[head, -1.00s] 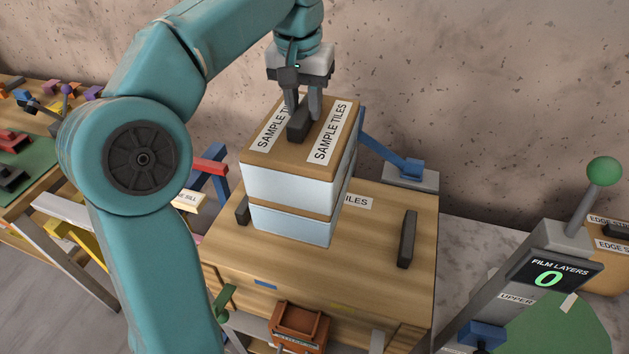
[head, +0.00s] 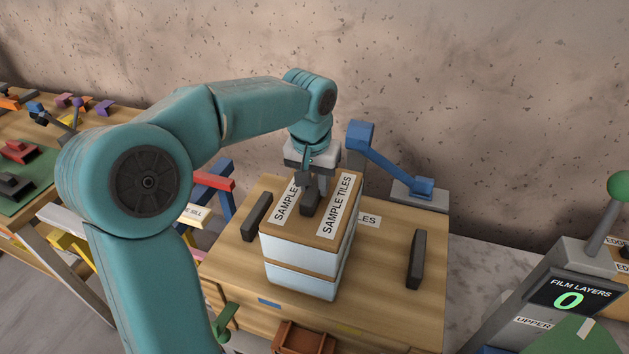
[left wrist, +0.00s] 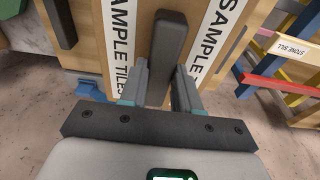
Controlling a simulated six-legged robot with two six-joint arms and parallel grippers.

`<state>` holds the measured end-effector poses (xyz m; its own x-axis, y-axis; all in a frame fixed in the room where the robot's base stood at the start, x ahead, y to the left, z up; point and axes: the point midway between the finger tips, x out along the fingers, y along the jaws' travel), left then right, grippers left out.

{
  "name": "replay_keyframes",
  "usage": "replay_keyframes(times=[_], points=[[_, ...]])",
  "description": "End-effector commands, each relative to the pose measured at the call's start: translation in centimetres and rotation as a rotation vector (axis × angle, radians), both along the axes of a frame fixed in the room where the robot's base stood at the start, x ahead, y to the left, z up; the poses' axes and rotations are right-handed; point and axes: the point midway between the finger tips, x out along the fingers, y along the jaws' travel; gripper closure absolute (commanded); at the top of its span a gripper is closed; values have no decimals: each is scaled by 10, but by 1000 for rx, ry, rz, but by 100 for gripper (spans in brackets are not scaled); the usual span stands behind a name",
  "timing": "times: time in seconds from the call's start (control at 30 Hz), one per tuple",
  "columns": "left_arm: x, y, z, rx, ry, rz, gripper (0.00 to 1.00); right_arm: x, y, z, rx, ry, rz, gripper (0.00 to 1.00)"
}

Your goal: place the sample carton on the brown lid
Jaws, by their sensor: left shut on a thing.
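The sample carton (head: 308,262) is pale with brown bands and a brown top marked "SAMPLE TILES". My left gripper (head: 311,190) is shut on the dark grip block on its top, which also shows between the fingers in the left wrist view (left wrist: 171,42). The carton is upright over the brown lid (head: 385,285), between the lid's two dark handles. Its base looks on or just above the lid; I cannot tell whether they touch. The carton partly hides a white label on the lid. My right gripper is not in view.
A blue jointed arm on a grey base (head: 418,192) stands behind the lid. A "FILM LAYERS" display (head: 568,298) with a green-knobbed lever is at right. A bench with coloured parts (head: 75,103) is at left. The wall is behind.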

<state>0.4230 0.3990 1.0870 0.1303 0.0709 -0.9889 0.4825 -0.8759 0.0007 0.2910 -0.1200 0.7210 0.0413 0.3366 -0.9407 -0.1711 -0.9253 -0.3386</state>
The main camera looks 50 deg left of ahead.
Motion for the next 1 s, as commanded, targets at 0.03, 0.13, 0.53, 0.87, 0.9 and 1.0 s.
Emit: replay_keyframes(times=[0.03, 0.13, 0.53, 0.87, 0.9, 1.0], points=[[0, 0, 2, 1, -4, 1, 100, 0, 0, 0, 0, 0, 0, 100], [0, 0, 2, 1, -4, 1, 100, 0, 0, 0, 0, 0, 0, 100], [0, 0, -2, 0, 0, 0, 43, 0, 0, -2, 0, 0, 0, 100], [-3, -2, 29, 1, -6, 1, 43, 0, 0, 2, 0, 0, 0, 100], [-4, -3, 38, 0, -7, 0, 43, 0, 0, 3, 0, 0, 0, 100], [-7, -4, 62, 1, -5, -1, 43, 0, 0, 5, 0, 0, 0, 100]])
